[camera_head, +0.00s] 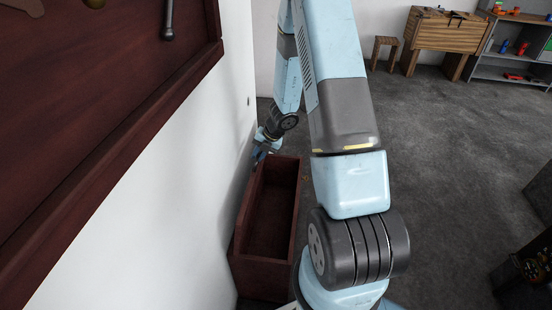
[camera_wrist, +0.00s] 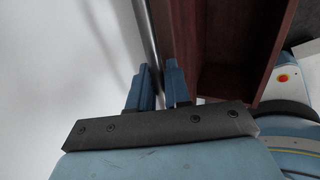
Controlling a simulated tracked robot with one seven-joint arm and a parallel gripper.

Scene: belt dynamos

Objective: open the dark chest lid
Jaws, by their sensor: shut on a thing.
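The dark red-brown chest (camera_head: 265,275) stands on the floor against the white wall. Its top is open and its empty inside shows. In the wrist view the chest (camera_wrist: 277,55) is at the right, with part of its inside visible. In the head view my gripper (camera_head: 260,156) is at the chest's far end, small and partly unclear.
The white wall (camera_head: 150,180) runs close along the chest's left side. A dark red panel (camera_head: 90,90) hangs on it. Grey floor (camera_head: 430,150) is open to the right. A wooden cabinet (camera_head: 440,42), a stool (camera_head: 384,52) and a shelf (camera_head: 510,60) stand at the back.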

